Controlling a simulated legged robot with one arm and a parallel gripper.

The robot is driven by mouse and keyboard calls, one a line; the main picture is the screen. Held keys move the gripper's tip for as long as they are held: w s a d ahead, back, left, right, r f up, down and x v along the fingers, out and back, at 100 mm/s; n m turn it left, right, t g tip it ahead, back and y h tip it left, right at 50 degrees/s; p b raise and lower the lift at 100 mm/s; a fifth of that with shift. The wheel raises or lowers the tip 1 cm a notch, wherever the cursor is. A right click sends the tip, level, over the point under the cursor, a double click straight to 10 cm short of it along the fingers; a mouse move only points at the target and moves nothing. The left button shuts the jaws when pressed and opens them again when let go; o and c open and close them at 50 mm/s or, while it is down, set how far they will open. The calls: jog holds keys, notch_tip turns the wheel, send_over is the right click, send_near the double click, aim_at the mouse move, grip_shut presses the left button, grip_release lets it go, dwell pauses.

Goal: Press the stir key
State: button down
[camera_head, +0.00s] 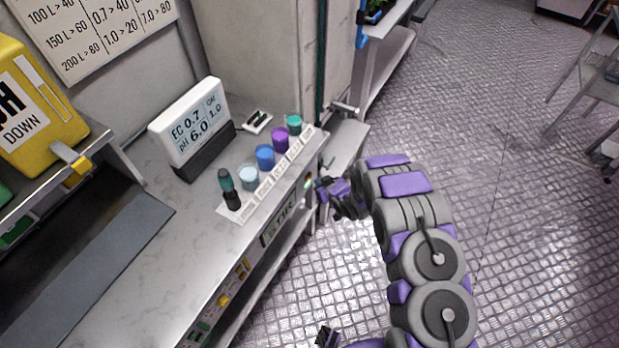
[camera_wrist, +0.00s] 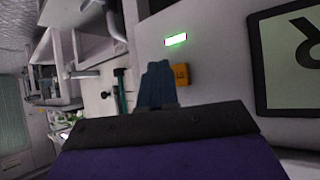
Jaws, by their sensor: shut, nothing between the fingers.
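A dark label that appears to read STIR (camera_head: 279,226) is on the front face of the bench. Part of this label, with a large R (camera_wrist: 290,60), shows at the right of the wrist view. Left of it is a small orange block (camera_wrist: 181,75), which looks like the stir key, below a lit green indicator (camera_wrist: 176,40). My gripper (camera_head: 322,187) is at the bench front, near the label's far end. In the wrist view my gripper (camera_wrist: 157,68) is shut and empty, its tips beside the orange block's left edge. I cannot tell if they touch.
On the bench top stand several coloured pots, a dark dropper bottle (camera_head: 230,190) and a white meter display (camera_head: 190,120). A yellow pH DOWN jug (camera_head: 35,105) is on a shelf at left. The metal floor (camera_head: 500,120) at right is mostly clear.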

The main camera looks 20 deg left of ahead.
jog(key=d, duration=0.4)
jog(key=shift+s+d, duration=0.2)
jog(key=shift+d, duration=0.15)
dwell(0.7)
